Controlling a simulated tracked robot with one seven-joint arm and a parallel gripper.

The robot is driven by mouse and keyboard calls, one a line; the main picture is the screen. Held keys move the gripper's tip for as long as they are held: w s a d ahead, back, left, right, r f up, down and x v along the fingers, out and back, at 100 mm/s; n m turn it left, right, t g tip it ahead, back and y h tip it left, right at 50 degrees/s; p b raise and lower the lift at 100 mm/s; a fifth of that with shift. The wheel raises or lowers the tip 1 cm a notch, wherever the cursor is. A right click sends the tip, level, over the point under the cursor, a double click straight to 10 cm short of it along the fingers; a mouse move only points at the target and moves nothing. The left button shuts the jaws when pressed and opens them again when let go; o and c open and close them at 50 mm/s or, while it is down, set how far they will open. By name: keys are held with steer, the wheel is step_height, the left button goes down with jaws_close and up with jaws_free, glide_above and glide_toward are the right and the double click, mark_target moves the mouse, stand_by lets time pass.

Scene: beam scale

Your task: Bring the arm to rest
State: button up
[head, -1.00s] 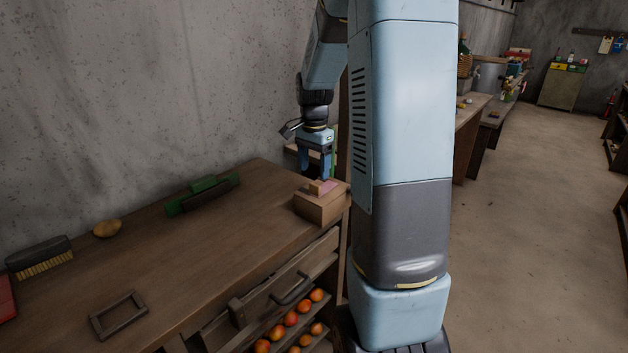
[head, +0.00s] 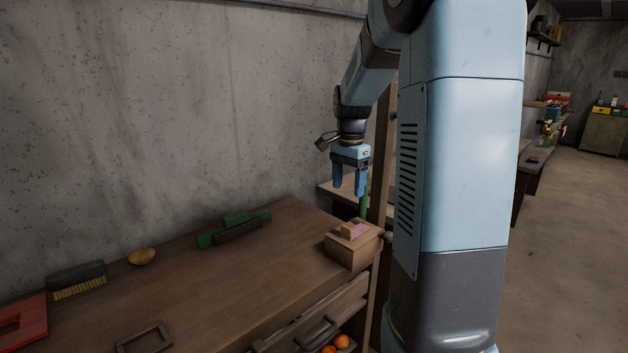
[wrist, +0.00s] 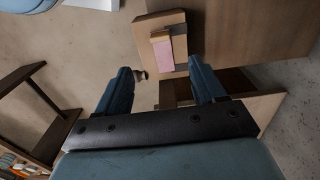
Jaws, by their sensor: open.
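My gripper (head: 349,190) hangs pointing down in the head view, above and a little behind a wooden box at the right end of the workbench. Its two blue fingers are apart with nothing between them. In the wrist view my gripper (wrist: 160,85) is also open and empty. The wooden box (head: 350,254) carries a small wooden block with a pink face (head: 355,230) on top. The box (wrist: 152,28) and the pink-faced block (wrist: 163,55) also show beyond the fingertips in the wrist view, apart from them.
The workbench (head: 240,285) holds a green tool (head: 235,228), a potato (head: 142,257), a brush (head: 77,279), a red item (head: 22,322) and a small frame (head: 143,337). Orange fruit (head: 341,342) lies below. A wooden post (head: 382,160) stands right of my gripper. The wall is behind.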

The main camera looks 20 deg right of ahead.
steer(key=shift+a, duration=0.1)
steer(key=s+a+r+n+t, duration=0.2)
steer(key=s+a+n, duration=0.5)
steer(key=s, duration=0.5)
steer(key=s+a+r+n+t, duration=0.3)
steer(key=s+a+n, duration=0.3)
steer(key=s, duration=0.6)
steer(key=shift+s+a+r+n+t, duration=0.15)
steer(key=shift+a+r+n+t, duration=0.2)
steer(key=shift+a+r, duration=0.4)
